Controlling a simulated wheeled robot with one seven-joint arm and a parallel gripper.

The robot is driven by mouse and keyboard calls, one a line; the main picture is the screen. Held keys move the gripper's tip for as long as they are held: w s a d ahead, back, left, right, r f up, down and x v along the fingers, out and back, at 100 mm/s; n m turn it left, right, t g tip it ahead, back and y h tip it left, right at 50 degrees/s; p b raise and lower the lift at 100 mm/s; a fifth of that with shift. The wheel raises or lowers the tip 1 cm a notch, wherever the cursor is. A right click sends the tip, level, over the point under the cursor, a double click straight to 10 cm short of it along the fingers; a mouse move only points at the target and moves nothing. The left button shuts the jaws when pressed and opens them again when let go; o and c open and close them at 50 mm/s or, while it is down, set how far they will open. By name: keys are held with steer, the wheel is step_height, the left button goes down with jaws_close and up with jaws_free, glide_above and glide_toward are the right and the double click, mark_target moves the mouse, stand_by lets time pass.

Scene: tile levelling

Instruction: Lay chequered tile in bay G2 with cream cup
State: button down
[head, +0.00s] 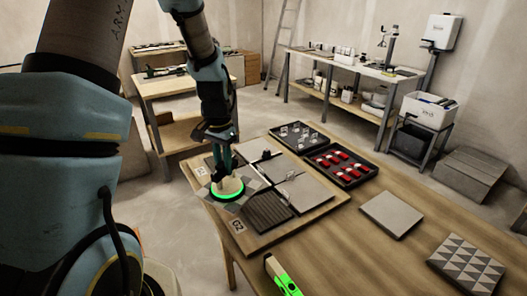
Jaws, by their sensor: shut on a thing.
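My gripper (221,170) is shut on the cream cup (230,186), whose base has a lit green ring. The cup sits on the chequered tile (245,173), in light and dark grey, over the left side of the laying board (262,247). I cannot tell how high the tile is above the board. The G2 label (238,226) is on the board's front left edge. Behind it, bay G2 (268,212) shows a dark ribbed bed. The cup, gripper and tile hide part of the board.
Plain grey tiles (302,190) lie on the board, with small clear clips. Behind are a tray of clips (298,150) and a tray of red wedges (362,184). A plain tile (391,214), a triangle-patterned tile (467,264) and a green level (281,276) lie on the table.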

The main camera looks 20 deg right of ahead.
steer(key=s+d+r+m, duration=0.4)
steer(key=s+d+m, duration=0.1)
steer(key=d, duration=0.5)
steer(key=shift+s+r, duration=0.2)
steer(key=shift+s, duration=0.05)
steer(key=shift+f, duration=0.1)
step_height(320, 180, down, 6)
steer(key=b, duration=0.4)
steer(key=shift+a, duration=0.1)
steer(key=shift+a+r, duration=0.15)
steer(key=shift+r, duration=0.05)
steer(key=shift+f, duration=0.45)
steer(key=shift+f+b, duration=0.75)
steer(key=shift+f, duration=0.3)
steer(key=shift+f+b, duration=0.65)
steer(key=shift+f, duration=0.4)
stand_by(0.6)
